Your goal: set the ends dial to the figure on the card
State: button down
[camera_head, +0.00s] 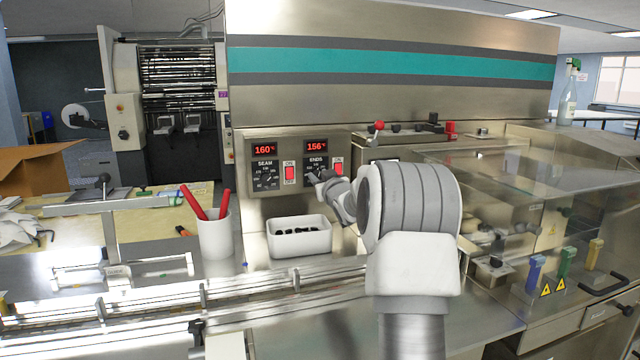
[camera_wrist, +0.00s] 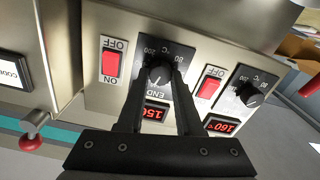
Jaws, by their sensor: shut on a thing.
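The ends dial (camera_wrist: 158,77) is a dark round knob on a black scale plate, shown upside down in the wrist view. My gripper (camera_wrist: 160,72) is shut on this dial, one finger on each side. In the head view my gripper (camera_head: 319,178) covers much of the ends dial's plate. The red ends display (camera_head: 316,147) above it reads 156°. In the wrist view it is partly covered by a finger. I cannot make out a card with a figure in either view.
The seam dial (camera_head: 265,177) sits to the left, with its display (camera_head: 264,150) at 160°. Red rocker switches (camera_head: 289,173) stand beside the dials. A white bin (camera_head: 299,251) of dark pieces and a white cup (camera_head: 214,238) with red sticks stand below the panel.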

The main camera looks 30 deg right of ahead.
jog(key=shift+n+b, duration=0.75)
jog(key=shift+n, duration=0.75)
jog(key=c, duration=0.6)
grip_release()
jog(key=shift+o, duration=0.2)
jog(key=shift+s+a, duration=0.1)
jog(key=p+v, duration=0.1)
jog(key=v, duration=1.6)
jog(key=shift+p, duration=0.4)
jog(key=shift+s, duration=0.1)
